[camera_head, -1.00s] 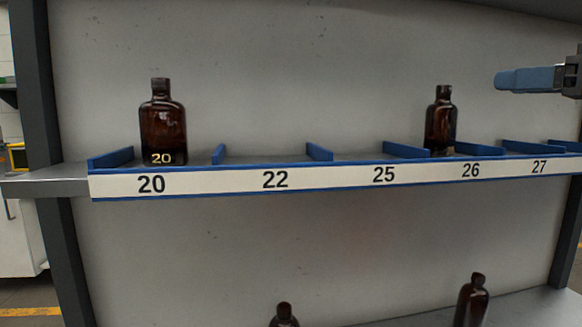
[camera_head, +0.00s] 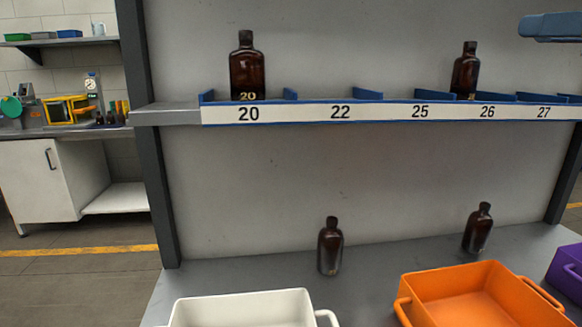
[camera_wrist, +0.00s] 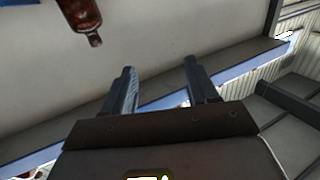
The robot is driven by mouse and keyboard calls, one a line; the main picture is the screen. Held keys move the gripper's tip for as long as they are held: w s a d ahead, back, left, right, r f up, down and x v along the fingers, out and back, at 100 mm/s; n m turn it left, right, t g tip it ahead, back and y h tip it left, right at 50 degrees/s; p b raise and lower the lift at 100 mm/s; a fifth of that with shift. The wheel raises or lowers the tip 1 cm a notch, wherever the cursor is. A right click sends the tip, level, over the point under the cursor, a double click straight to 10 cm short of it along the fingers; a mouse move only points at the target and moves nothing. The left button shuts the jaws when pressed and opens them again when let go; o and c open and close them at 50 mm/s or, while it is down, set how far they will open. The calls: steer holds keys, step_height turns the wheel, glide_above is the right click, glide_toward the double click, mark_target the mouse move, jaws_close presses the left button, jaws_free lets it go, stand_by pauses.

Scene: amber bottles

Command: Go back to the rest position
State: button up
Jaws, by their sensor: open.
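My gripper (camera_wrist: 158,82) is open and empty in the wrist view, its two fingers apart with the shelf edge behind them. In the head view only part of one blue finger (camera_head: 552,27) shows at the top right edge. An amber bottle labelled 20 (camera_head: 247,68) stands upright in slot 20 of the shelf. Another amber bottle (camera_head: 465,72) stands at the slot marked 26. Two more amber bottles, one in the middle (camera_head: 330,248) and one at the right (camera_head: 478,228), stand on the lower surface. An amber bottle (camera_wrist: 82,14) shows at the wrist view's top left.
The numbered shelf strip (camera_head: 300,112) has blue dividers. A white bin (camera_head: 245,308), an orange bin (camera_head: 425,285) and a purple bin (camera_head: 568,268) sit on the grey lower surface (camera_head: 240,270). A dark post (camera_head: 150,150) stands at the left; floor and a white cabinet lie beyond.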

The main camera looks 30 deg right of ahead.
steer(key=w+a+f+m+t+h, duration=0.1)
steer(key=w+a+f+m, duration=0.15)
steer(key=w+f, duration=0.45)
steer(key=w+a+f+m+h, duration=0.1)
steer(key=w+f+m, duration=0.2)
steer(key=f, duration=0.7)
steer(key=a+f+m+g+h, duration=0.1)
steer(key=a+f, duration=0.4)
steer(key=f, duration=0.3)
steer(key=a+f+m+g, duration=0.1)
steer(key=a+f+m, duration=0.1)
steer(key=a+f, duration=0.45)
steer(key=s+a+f+n+g, duration=0.2)
steer(key=s+a+f, duration=0.9)
steer(key=f, duration=0.2)
steer(key=s+a+n+y, duration=0.2)
steer(key=s+a+n, duration=0.1)
steer(key=s, duration=0.5)
steer(key=s+a+n+y, duration=0.1)
steer(key=s+a+n, duration=0.3)
steer(key=s, duration=0.4)
steer(key=shift+a+f+y, duration=0.15)
steer(key=shift+f+y, duration=0.25)
steer(key=shift+f, duration=0.05)
steer(key=shift+s, duration=0.1)
